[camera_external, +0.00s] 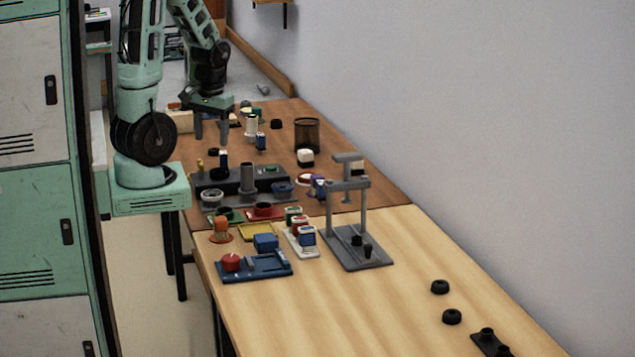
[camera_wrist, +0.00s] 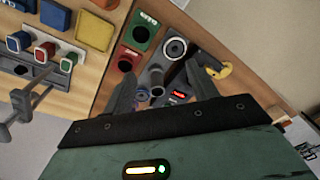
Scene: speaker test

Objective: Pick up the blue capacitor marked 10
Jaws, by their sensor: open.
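A white rack (camera_external: 291,243) on the light wooden table holds a green, a red and a blue block in a row. The blue block (camera_external: 308,236) is nearest the camera. It also shows at the left of the wrist view (camera_wrist: 17,42). Another small blue piece (camera_external: 261,142) stands farther back on the brown table. Markings are too small to read, so I cannot tell which is marked 10. My gripper (camera_external: 211,138) is open and empty above the brown table, behind and left of the rack. In the wrist view, my gripper (camera_wrist: 160,70) points down at the grey test fixture.
A grey press frame (camera_external: 364,215) stands right of the rack. A blue tray (camera_external: 270,267) and a mesh cup (camera_external: 307,135) are nearby. The light table's front middle is clear.

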